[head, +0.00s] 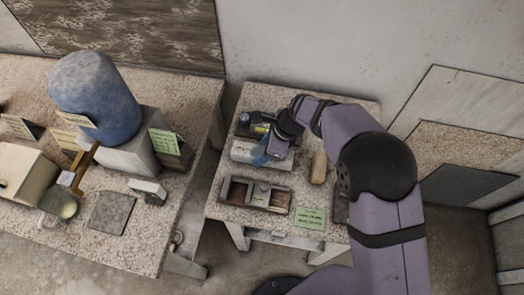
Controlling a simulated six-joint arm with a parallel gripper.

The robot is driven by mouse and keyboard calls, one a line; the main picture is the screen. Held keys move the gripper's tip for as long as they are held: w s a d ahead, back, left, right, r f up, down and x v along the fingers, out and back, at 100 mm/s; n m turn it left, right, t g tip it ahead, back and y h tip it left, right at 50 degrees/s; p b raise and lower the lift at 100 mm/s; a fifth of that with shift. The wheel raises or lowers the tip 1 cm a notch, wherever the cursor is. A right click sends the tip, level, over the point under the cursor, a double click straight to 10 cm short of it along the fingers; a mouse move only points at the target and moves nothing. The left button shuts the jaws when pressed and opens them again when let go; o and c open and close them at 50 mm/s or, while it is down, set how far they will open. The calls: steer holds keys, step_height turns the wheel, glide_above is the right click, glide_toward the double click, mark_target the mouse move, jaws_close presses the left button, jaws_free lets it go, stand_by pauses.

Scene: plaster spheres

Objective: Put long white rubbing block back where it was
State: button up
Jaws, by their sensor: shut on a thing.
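The long white rubbing block (243,150) is on the small speckled table at the right, toward its back left. My gripper (266,157) comes down over the block from the right and is shut on it. The wrist and fingers hide part of the block's top and right end. I cannot tell whether the block touches the tabletop or hangs just above it. A brown wooden tray (226,190) with grey pieces in it lies just in front of the block.
A tan wooden block (319,168) stands right of the gripper, and a green note (310,218) lies at the front. Dark items with a yellow part (260,129) sit behind the white block. A blue domed form (95,97) stands on the left table.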

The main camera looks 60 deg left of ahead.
steer(key=shift+a+f, duration=0.1)
steer(key=shift+f, duration=0.25)
steer(key=shift+f, duration=0.2)
steer(key=o, duration=1.2)
steer(key=b+v, duration=0.2)
steer(key=v, duration=1)
steer(key=shift+r+b, duration=0.1)
steer(key=shift+b, duration=0.25)
